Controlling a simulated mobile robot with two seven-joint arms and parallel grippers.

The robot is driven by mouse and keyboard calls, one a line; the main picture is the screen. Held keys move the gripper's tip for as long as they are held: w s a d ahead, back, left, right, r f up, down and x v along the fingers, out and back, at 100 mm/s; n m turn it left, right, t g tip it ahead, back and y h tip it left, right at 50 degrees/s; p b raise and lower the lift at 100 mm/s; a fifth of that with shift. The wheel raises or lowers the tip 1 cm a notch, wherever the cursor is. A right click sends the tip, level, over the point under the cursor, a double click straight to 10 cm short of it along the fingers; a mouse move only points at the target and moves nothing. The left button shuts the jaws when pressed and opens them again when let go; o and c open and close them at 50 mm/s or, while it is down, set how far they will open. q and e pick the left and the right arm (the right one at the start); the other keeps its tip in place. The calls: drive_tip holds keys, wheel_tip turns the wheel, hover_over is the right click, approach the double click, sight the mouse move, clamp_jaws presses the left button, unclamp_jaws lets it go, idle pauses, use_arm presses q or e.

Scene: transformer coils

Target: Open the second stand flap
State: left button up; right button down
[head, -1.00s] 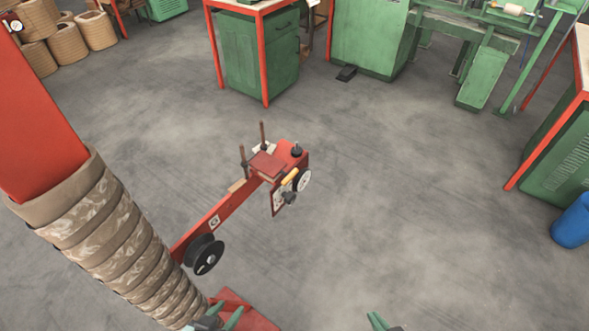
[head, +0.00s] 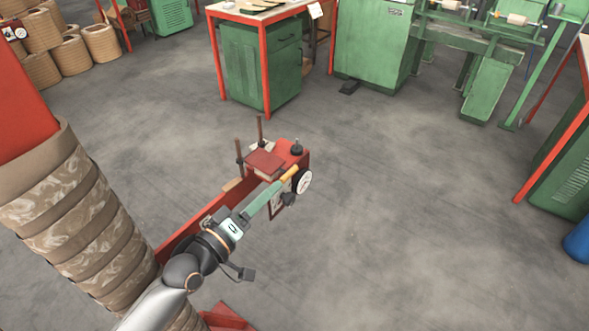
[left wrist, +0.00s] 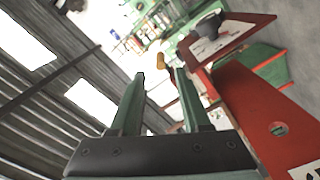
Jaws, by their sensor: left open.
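A red stand arm (head: 178,238) ends in a head (head: 301,160) with a flat top plate (head: 264,162), two upright rods, a round white dial (head: 304,182) and a yellow handle (head: 291,173). A red panel with a white label (head: 276,207) hangs below. I cannot tell for sure which part is the flap. My left gripper (head: 279,184) is open, its green fingers pointing at the yellow handle. In the left wrist view, the handle (left wrist: 160,63) shows just beyond and between the fingertips (left wrist: 160,75). Contact cannot be told. My right gripper is out of view.
A stack of tan coils (head: 70,215) stands close on the left, beside my arm. A green cabinet bench (head: 262,65) and green machines (head: 372,50) are farther back. A blue barrel (head: 579,242) is at the right edge. The grey floor right of the stand is clear.

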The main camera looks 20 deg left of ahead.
sight(294, 169)
use_arm(q)
drive_tip(key=x, duration=0.9)
drive_tip(key=shift+w+d+f, duration=0.1)
drive_tip(key=shift+w+f, duration=0.05)
drive_tip(key=shift+w, duration=0.2)
clamp_jaws()
idle(1.0)
